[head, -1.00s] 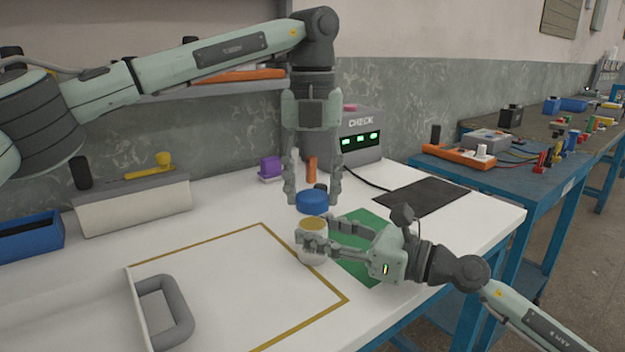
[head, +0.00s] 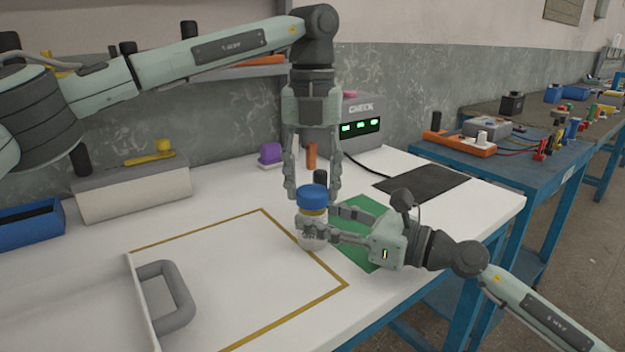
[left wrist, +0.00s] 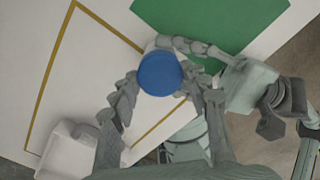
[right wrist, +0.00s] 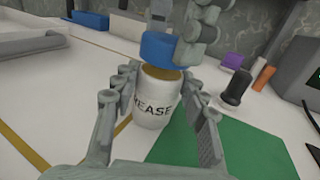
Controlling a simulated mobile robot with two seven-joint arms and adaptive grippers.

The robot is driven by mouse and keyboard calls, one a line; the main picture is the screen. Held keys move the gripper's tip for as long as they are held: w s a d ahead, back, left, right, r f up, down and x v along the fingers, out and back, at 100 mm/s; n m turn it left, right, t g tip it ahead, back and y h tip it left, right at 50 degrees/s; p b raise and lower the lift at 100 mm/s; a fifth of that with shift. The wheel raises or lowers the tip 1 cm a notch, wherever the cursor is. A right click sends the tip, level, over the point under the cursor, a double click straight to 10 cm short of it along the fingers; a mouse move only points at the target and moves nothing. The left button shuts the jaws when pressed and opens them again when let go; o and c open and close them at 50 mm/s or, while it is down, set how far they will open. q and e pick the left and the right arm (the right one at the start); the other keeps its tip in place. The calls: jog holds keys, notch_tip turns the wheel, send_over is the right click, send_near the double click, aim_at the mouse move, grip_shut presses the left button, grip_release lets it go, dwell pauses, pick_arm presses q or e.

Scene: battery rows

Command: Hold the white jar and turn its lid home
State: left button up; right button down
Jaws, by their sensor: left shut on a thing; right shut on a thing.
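The white jar (head: 313,238) stands upright near the yellow-lined area, with dark lettering on its side (right wrist: 155,102). My right gripper (head: 310,230) is shut around its body from the right. The blue lid (head: 313,194) sits over the jar's mouth; it also shows in the left wrist view (left wrist: 160,73). A gold band of the neck (right wrist: 160,73) shows between lid and jar body. My left gripper (head: 313,192) points down from above and is shut on the lid. I cannot tell whether the threads have met.
A green mat (head: 362,225) lies right of the jar. A purple block (head: 270,153), an orange cylinder (head: 311,155) and the CHECK box (head: 362,125) stand behind. A grey handle (head: 165,300) is at front left.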

pick_arm(q)
jog(key=shift+f, duration=0.6)
dwell(0.3)
